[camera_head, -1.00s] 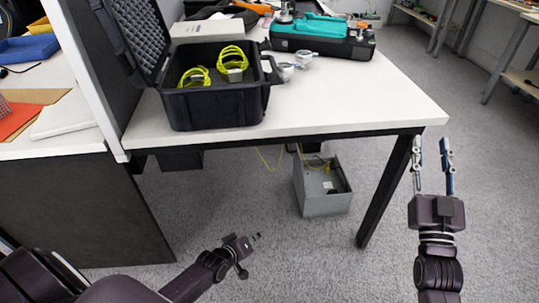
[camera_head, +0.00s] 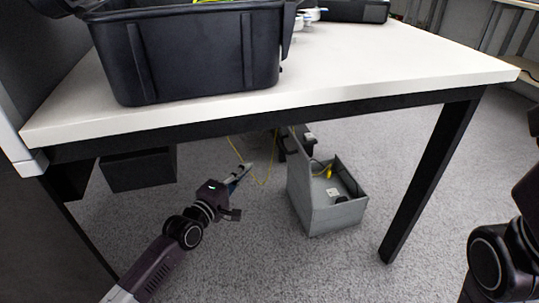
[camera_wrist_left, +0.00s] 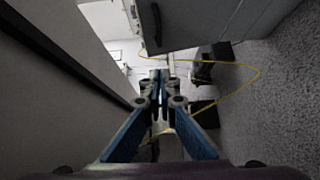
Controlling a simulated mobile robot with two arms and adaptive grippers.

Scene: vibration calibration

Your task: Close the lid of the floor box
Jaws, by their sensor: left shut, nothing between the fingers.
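The grey floor box (camera_head: 338,218) stands on the carpet under the table. Its lid (camera_head: 299,175) is open and stands up along the box's left side. A yellow cable and small parts show inside. My left gripper (camera_head: 243,172) is shut and empty, under the table, to the left of the box and apart from it in the head view. In the left wrist view its fingers (camera_wrist_left: 160,82) are together, with a grey panel (camera_wrist_left: 200,22) beyond them that looks like part of the box. Only links of my right arm show at the right edge; its gripper is out of view.
The white table (camera_head: 400,80) is above, with a black case (camera_head: 190,55) on it. A dark table leg (camera_head: 430,180) stands right of the box. A yellow cable (camera_head: 262,180) hangs between my gripper and the box. A dark box (camera_head: 138,168) is under the table at left.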

